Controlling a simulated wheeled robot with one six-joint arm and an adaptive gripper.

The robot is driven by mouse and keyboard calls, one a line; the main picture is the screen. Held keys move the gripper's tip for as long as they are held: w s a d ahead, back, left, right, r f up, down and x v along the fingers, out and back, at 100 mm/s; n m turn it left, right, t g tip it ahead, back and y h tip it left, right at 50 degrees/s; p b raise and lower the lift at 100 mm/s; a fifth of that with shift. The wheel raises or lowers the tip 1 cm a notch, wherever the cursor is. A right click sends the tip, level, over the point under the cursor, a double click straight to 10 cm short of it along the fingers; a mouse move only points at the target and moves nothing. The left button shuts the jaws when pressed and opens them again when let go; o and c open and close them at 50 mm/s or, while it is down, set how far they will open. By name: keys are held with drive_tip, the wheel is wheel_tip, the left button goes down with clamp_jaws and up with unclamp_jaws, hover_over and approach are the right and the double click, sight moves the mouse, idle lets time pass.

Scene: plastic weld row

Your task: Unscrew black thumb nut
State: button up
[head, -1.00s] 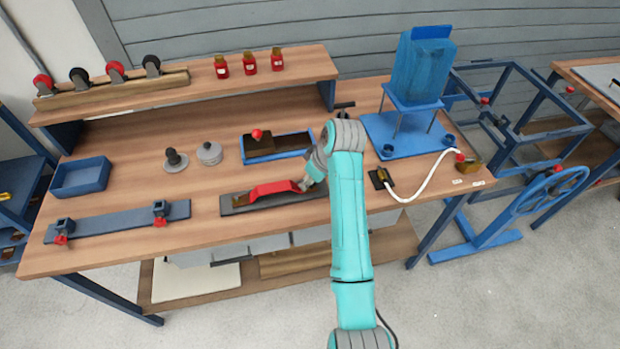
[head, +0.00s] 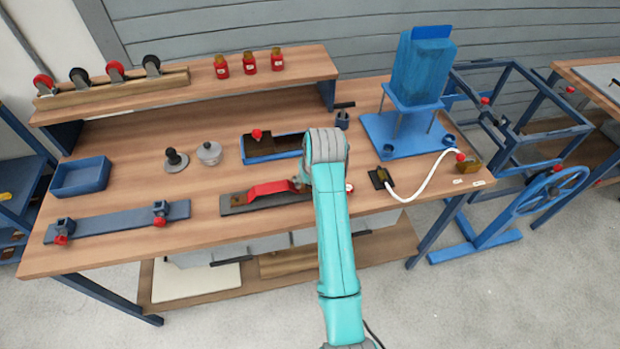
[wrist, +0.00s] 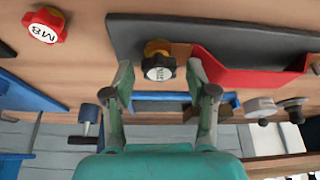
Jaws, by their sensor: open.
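The black thumb nut (wrist: 159,66), with a pale lettered top, sits on a yellowish collar at the end of the red bracket (wrist: 245,72). The bracket lies on a dark plate (wrist: 130,35). My gripper (wrist: 160,76) is open, with one finger on each side of the nut in the wrist view. I cannot tell whether the fingers touch it. In the head view my arm hides the nut and most of the gripper; the red bracket (head: 275,189) shows to the left of my wrist.
A red knob marked M8 (wrist: 44,25) stands on the bench beside the plate; it also shows in the head view (head: 349,188). A blue tray (head: 262,157) lies behind the bracket. A white hose (head: 425,188) lies to the right. Bench space in front of the plate is clear.

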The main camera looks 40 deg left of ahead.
drive_tip(key=m+t+h, duration=0.1)
drive_tip(key=m, duration=0.5)
drive_tip(key=m+t+h, duration=0.1)
drive_tip(key=m, duration=0.1)
drive_tip(key=shift+m+h, duration=0.3)
drive_tip(key=shift+m, duration=0.1)
drive_tip(key=m+h, duration=0.1)
drive_tip(key=m, duration=0.2)
drive_tip(key=m+h, duration=0.2)
drive_tip(key=m, duration=0.3)
